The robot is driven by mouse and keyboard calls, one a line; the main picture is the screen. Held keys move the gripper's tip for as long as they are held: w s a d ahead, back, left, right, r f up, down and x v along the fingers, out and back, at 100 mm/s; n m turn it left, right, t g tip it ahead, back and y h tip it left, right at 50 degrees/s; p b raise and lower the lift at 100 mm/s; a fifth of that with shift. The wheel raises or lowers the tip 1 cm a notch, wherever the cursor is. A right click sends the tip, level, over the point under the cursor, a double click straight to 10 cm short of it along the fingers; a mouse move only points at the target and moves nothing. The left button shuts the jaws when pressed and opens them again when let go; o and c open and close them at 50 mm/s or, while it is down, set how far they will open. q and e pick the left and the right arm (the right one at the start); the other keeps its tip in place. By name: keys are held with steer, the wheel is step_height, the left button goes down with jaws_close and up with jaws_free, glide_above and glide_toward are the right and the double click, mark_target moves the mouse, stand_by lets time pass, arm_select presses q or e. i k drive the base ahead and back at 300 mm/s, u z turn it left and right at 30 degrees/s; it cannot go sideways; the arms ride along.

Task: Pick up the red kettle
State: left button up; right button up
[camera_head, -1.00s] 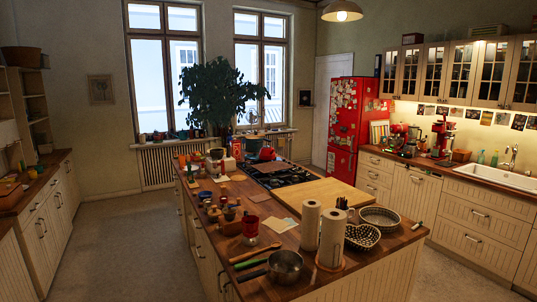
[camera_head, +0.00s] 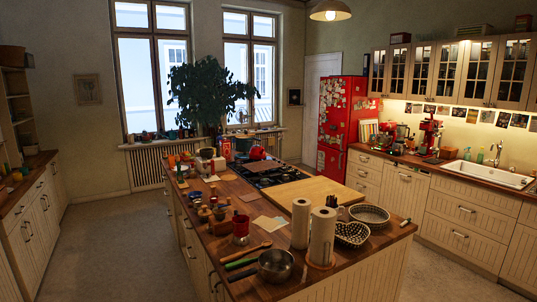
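The red kettle (camera_head: 257,153) appears as a small red shape at the far end of the kitchen island, by the back of the black gas hob (camera_head: 270,174). It is far off and small, so its handle and spout are hard to make out. A larger pot (camera_head: 243,143) stands just behind it to the left. Neither of my grippers shows in the head view.
The wooden island top (camera_head: 255,207) carries a cutting board (camera_head: 298,192), two paper towel rolls (camera_head: 322,236), baskets (camera_head: 352,234), a metal pan (camera_head: 275,265) and a red cup (camera_head: 241,228). Floor is clear left of the island (camera_head: 110,240). A red fridge (camera_head: 342,125) stands behind.

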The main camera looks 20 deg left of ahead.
mark_target(257, 152)
steer(key=z, duration=0.7)
steer(key=i, duration=6.85)
steer(key=u, duration=2.6)
steer(key=i, duration=2.85)
